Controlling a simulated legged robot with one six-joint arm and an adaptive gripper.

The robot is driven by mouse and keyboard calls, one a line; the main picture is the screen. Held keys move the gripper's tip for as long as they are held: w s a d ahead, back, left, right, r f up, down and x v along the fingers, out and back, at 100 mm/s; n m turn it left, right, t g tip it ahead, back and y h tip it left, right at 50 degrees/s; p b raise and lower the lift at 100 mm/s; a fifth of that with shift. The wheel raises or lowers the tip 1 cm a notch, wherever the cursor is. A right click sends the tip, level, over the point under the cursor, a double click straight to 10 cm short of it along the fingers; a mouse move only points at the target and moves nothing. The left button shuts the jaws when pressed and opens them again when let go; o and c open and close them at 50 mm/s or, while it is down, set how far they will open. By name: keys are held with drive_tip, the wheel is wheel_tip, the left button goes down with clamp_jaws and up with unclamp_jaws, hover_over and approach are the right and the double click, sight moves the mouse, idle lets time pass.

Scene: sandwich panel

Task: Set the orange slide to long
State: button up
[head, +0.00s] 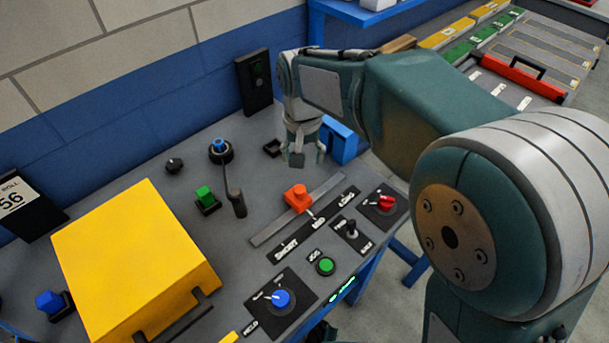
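The orange slide (298,198) is a block on a grey straight track (268,232) on the panel. It stands around the middle of the track, and its white pointer is by the MID label (318,222). The SHORT label (287,249) is at the near left end and the LONG label (347,198) at the far right end. My gripper (305,157) hangs fingers down, behind the orange slide in the picture and apart from it. Its fingertips look spread with nothing between them. Its exact height over the panel is hard to tell.
A lever (236,200) and a green button (206,199) stand left of the track. A red switch (384,203), black toggle (351,230), round green button (326,266) and blue knob (280,298) are nearer. A yellow box (130,260) fills the left. A blue block (341,143) is right of my gripper.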

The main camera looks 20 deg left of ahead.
sight(299, 188)
drive_tip(key=f, duration=0.7)
drive_tip(key=a+f, duration=0.1)
drive_tip(key=f, duration=0.3)
drive_tip(key=shift+f, duration=0.25)
